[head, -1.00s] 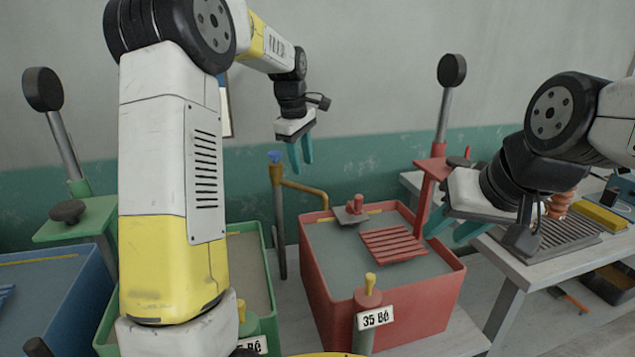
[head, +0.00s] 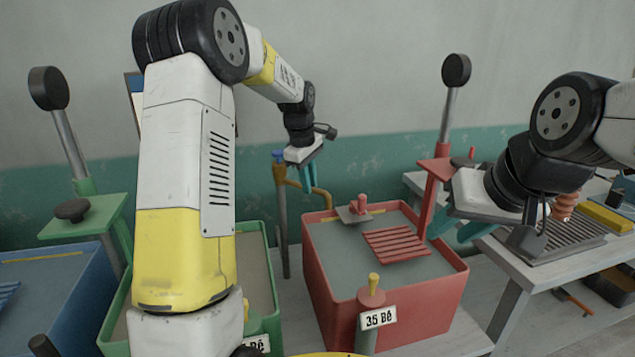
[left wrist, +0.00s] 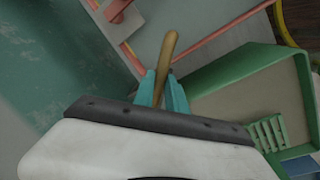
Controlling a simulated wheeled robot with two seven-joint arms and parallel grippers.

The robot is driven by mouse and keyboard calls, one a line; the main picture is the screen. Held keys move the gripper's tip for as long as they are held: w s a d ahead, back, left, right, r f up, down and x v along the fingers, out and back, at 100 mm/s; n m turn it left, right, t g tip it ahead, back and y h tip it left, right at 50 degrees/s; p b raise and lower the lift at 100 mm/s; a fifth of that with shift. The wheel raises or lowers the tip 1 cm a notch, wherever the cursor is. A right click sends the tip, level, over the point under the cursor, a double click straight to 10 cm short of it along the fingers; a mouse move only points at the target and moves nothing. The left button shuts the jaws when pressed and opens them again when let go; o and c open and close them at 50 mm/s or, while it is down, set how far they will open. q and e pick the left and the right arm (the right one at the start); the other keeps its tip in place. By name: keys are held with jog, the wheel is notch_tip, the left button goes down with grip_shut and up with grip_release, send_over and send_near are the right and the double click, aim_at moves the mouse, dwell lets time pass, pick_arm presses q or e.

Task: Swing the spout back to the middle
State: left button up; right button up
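The spout is a brass-coloured pipe (head: 322,197) on a blue-topped standpipe (head: 281,225) behind the tubs. It reaches right, towards the back left corner of the red tub (head: 333,280). My left gripper (head: 309,183) points down at the spout, its teal fingers around the pipe. In the left wrist view the pipe (left wrist: 168,50) runs between the two fingertips (left wrist: 162,85). I cannot tell whether the fingers press on it. My right gripper (head: 455,228) is open and empty by the red tub's right side.
The green tub (head: 272,285) stands left of the standpipe and a blue tub (head: 75,285) further left. A red post with a black knob (head: 456,70) rises behind the red tub. A grey bench (head: 520,270) is at right.

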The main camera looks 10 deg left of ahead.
pick_arm(q)
grip_shut()
dwell(1.1)
jog(key=s+a+m+g+h, duration=0.1)
jog(key=s+a+m, duration=0.4)
jog(key=m, duration=0.3)
jog(key=shift+a, duration=0.45)
dwell(0.3)
jog(key=o, duration=0.6)
grip_release()
